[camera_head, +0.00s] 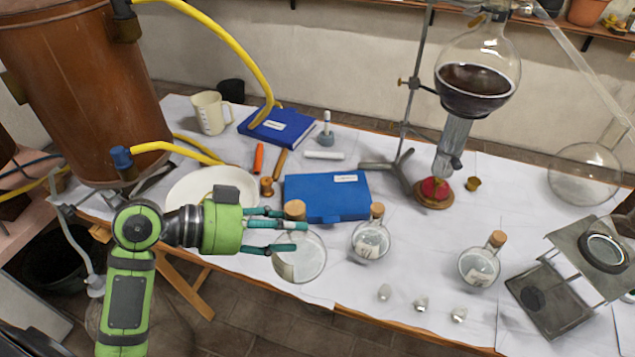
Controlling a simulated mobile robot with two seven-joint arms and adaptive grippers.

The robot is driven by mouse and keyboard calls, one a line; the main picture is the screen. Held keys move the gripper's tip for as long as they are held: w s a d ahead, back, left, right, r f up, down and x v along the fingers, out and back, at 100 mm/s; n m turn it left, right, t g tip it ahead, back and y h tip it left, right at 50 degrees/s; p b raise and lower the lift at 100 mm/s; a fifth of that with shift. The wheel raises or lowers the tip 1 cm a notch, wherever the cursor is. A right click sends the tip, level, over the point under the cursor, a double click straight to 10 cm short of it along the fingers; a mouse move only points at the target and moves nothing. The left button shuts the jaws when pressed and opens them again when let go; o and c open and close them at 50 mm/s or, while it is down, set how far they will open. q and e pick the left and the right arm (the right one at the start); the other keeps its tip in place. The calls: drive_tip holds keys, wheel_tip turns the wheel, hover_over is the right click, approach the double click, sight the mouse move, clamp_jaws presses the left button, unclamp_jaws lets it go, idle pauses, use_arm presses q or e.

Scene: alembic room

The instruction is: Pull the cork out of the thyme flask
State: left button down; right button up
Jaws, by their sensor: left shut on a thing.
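Three round glass flasks with cork stoppers stand on the white table cover: a left flask (301,262), a middle flask (371,241) and a right flask (479,266). The middle and right ones carry small labels too small to read, so I cannot tell which is thyme. My green left gripper (290,229) comes in from the left and is shut on the neck of the left flask, just below its cork (295,209). The fingers hide most of that neck. The middle cork (377,210) and right cork (497,239) are seated in their necks. My right gripper is not in view.
A blue box (327,197) lies behind the left flask, and a white bowl (190,190) sits behind my left gripper. Several small clear pieces (421,304) lie near the front edge. A metal stand (552,300) is at right, a retort stand (407,165) behind.

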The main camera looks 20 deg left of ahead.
use_arm(q)
drive_tip(key=s+d+r+m+g+h, duration=0.2)
drive_tip(key=d+r+m+g, duration=0.3)
drive_tip(key=d+r, duration=0.3)
wheel_tip(320, 180, up, 3)
drive_tip(key=shift+d+f+g, duration=0.1)
drive_tip(key=shift+d+g, duration=0.15)
drive_tip(key=shift+g, duration=0.05)
